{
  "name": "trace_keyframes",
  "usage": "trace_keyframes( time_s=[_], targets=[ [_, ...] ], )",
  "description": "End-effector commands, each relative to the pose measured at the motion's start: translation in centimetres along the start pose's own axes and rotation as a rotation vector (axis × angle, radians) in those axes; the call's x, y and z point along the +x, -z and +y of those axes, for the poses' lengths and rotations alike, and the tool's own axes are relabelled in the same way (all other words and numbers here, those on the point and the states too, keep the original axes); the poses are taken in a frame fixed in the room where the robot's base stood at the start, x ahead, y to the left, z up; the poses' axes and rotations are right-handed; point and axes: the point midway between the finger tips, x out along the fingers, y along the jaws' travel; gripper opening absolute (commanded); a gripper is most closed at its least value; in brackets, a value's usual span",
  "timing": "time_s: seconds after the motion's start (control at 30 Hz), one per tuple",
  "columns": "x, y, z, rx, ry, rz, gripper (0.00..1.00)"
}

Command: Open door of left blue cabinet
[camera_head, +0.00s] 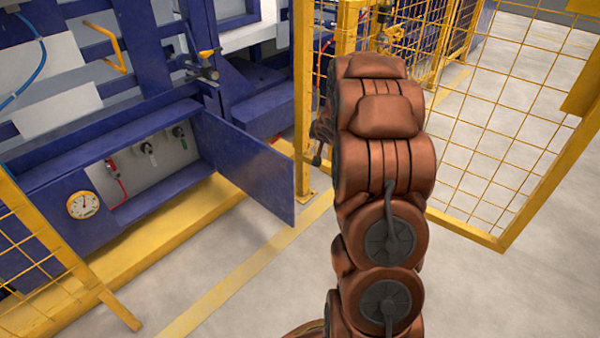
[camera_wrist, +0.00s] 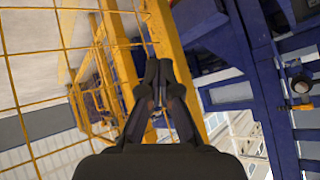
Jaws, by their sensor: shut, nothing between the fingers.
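The left blue cabinet (camera_head: 100,164) stands at the left in the head view. Its blue door (camera_head: 245,170) is swung well outward on its right side, so the inside shows. Inside are a pale back panel, small valves (camera_head: 148,147) and a red hose (camera_head: 120,184). A round gauge (camera_head: 83,205) sits on the cabinet front. In the wrist view my gripper (camera_wrist: 160,72) is shut and empty, with yellow frame posts beyond its fingertips. In the head view my arm stands right of the door and hides the gripper. The door is not clearly visible in the wrist view.
A yellow post (camera_head: 303,100) rises just behind the door's outer edge. A yellow mesh gate (camera_head: 510,120) stands to the right of my arm. Another mesh panel (camera_head: 40,250) is at the lower left. The grey floor (camera_head: 270,285) in front is clear.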

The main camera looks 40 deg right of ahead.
Motion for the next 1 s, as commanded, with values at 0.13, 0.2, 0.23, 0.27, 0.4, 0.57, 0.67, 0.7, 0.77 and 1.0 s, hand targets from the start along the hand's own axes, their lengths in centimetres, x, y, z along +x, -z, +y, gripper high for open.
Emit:
trace_keyframes(
  time_s=[0.13,0.2,0.23,0.27,0.4,0.57,0.67,0.7,0.77,1.0],
  targets=[
    [3.3,0.8,1.7,0.092,0.120,0.037,0.00],
    [4.5,0.9,2.2,0.135,0.185,0.047,0.00],
    [5.0,0.8,2.6,0.155,0.211,0.048,0.00],
    [5.4,0.8,2.7,0.174,0.243,0.050,0.00],
    [6.9,-0.1,3.9,0.272,0.383,0.039,0.00],
    [7.6,-2.4,5.4,0.398,0.549,-0.009,0.00],
    [7.4,-4.0,6.3,0.478,0.654,-0.050,0.00],
    [7.2,-4.8,6.6,0.513,0.699,-0.072,0.00],
    [6.7,-6.0,7.1,0.564,0.762,-0.106,0.00],
    [4.2,-10.3,8.9,0.732,0.965,-0.238,0.00]
  ],
)
